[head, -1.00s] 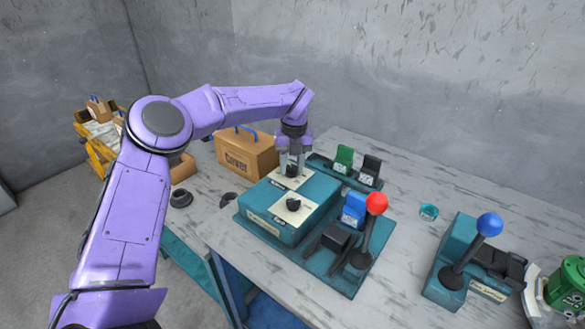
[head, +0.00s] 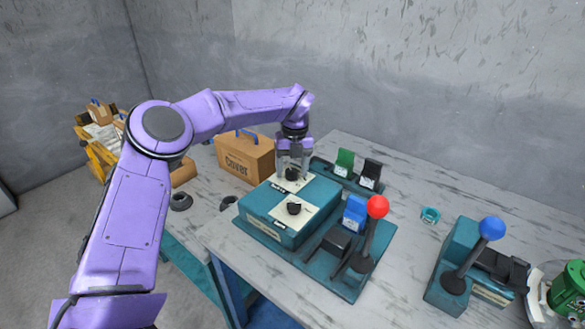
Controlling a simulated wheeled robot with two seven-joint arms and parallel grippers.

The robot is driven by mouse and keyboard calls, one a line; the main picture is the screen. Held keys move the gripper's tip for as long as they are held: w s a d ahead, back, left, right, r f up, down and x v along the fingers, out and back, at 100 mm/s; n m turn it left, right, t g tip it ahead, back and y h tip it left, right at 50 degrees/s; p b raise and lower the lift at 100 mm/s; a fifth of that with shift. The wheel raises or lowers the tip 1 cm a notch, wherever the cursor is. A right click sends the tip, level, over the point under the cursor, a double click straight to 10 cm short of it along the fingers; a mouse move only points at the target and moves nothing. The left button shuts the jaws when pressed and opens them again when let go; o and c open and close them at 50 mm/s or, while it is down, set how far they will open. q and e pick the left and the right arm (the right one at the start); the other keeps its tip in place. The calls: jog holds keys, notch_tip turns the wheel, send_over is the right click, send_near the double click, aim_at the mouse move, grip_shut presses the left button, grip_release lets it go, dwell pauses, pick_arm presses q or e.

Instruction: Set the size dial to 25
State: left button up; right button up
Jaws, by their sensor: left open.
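A teal control box (head: 262,204) stands on the table with two black dials on pale plates on its top. The far dial (head: 292,174) sits under my left gripper (head: 292,172). The near dial (head: 294,208) is uncovered, its knob pointing roughly sideways. The lettering on both plates is too small to read, so I cannot tell which one is the size dial or its setting. My left gripper points straight down, open, with its fingers around or just above the far dial; I cannot tell if they touch it. My right gripper is out of view.
A red-knobbed lever (head: 377,207) and a blue block (head: 354,211) stand right of the box. A blue-knobbed lever unit (head: 458,262) is farther right. A cardboard box (head: 246,158) stands behind left. Green and black blocks (head: 344,160) sit behind.

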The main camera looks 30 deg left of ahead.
aim_at(294, 170)
pick_arm(q)
notch_tip(294, 170, up, 10)
jog(key=shift+w+d+r, duration=0.15)
jog(key=shift+w+r, duration=0.05)
jog(key=shift+r, duration=0.05)
dwell(0.4)
